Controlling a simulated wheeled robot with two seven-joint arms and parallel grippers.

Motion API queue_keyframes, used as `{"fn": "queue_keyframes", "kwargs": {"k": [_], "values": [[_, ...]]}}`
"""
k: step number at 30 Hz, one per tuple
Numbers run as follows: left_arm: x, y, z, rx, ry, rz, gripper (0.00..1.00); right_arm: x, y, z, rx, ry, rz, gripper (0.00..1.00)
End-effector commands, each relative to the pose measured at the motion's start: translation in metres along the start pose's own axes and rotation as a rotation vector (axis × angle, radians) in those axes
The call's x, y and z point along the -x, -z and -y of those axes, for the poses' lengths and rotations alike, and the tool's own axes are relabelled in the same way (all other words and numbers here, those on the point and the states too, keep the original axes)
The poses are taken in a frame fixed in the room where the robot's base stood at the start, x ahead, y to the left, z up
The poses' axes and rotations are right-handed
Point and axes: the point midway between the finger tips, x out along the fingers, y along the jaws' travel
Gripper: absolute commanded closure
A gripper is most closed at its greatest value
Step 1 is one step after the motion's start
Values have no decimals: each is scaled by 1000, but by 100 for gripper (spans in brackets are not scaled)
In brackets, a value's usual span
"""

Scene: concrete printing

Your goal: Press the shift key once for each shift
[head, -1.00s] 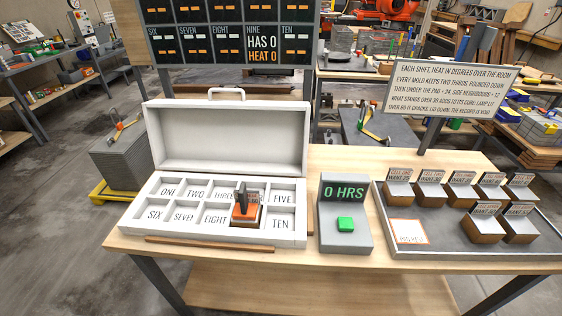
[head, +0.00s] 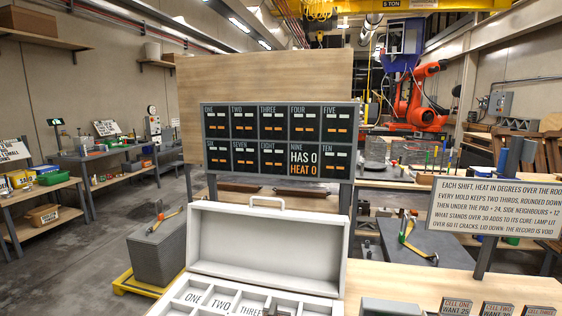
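The shift key unit shows in the head view only as the grey top of its housing (head: 392,306) at the bottom edge; its green key and display are out of view. The open white case (head: 268,240) stands left of it with its lid up. Cells labelled ONE, TWO and THREE show at the bottom, with the dark top of a block (head: 272,309) beside THREE. The dark record board (head: 277,140) has cells ONE to TEN; NINE reads HAS 0, HEAT 0, and the others show dashes. Neither gripper is in view.
A rule sign (head: 495,210) stands on a post at the right. Cell cards such as CELL ONE, WANT 25 (head: 456,307) show at the lower right. An orange robot arm (head: 415,100) and benches are behind.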

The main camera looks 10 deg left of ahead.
Motion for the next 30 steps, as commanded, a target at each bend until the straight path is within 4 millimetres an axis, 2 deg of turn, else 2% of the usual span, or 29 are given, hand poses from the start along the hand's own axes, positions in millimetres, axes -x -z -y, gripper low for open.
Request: {"fn": "queue_keyframes", "kwargs": {"k": [11,12,15,30], "values": [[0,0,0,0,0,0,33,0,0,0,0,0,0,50],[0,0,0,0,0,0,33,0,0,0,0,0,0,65],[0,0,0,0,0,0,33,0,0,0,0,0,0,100],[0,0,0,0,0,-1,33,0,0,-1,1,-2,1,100]]}}
